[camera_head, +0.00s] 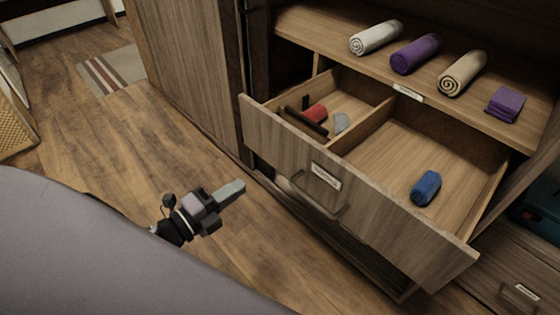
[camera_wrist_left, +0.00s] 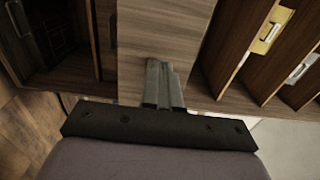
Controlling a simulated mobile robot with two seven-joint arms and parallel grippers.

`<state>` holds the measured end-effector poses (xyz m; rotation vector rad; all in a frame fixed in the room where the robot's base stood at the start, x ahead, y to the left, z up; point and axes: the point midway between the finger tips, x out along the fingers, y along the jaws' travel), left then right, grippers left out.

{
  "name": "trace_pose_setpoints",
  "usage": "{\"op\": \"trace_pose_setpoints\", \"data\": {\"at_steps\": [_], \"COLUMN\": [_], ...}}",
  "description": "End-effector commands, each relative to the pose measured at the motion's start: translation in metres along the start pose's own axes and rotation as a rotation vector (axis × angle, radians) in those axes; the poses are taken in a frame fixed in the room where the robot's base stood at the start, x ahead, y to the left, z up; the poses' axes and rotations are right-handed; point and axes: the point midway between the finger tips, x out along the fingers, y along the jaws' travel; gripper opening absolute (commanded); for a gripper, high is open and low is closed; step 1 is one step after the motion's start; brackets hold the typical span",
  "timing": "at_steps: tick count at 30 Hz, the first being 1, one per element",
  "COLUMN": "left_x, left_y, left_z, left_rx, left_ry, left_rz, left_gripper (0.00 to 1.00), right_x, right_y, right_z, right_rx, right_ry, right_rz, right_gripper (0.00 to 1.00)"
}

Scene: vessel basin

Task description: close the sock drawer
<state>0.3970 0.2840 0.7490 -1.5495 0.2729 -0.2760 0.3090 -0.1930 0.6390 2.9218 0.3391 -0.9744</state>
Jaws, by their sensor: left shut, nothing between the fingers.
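The sock drawer (camera_head: 275,145) is pulled well out of the wooden cabinet, with a white label (camera_head: 327,177) and a bar handle (camera_head: 322,208) on its front. Inside, a divider splits it. The left part holds a red roll (camera_head: 315,112), a grey piece (camera_head: 342,122) and dark bars. The right part holds a blue roll (camera_head: 426,188). My left gripper (camera_head: 238,187) is shut and empty, in front of the drawer and left of its handle, apart from it. In the left wrist view its fingers (camera_wrist_left: 163,68) point at a wooden panel. My right gripper is not seen.
A shelf (camera_head: 330,40) above the drawer bears several rolled towels and a folded purple cloth (camera_head: 505,104). Another labelled drawer front (camera_head: 500,287) is at the lower right. Wooden floor (camera_head: 110,150) lies free to the left, with a striped mat (camera_head: 112,75) behind.

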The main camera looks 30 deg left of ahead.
Motion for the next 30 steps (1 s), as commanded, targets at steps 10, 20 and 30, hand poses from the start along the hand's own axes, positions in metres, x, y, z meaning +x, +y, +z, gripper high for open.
{"op": "trace_pose_setpoints", "data": {"at_steps": [10,20,30], "left_x": [0.055,0.102,0.123], "left_y": [-0.002,-0.001,0.000], "left_z": [0.000,0.000,0.000], "left_rx": [-0.002,-0.002,-0.005], "left_ry": [-0.001,-0.001,-0.002], "left_rz": [-0.002,-0.001,0.001], "left_gripper": [0.00,0.00,0.00], "right_x": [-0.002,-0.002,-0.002], "right_y": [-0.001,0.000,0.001], "right_z": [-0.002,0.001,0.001], "right_rx": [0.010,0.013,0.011], "right_ry": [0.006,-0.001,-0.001], "right_rz": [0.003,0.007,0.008], "right_gripper": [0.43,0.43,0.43]}}
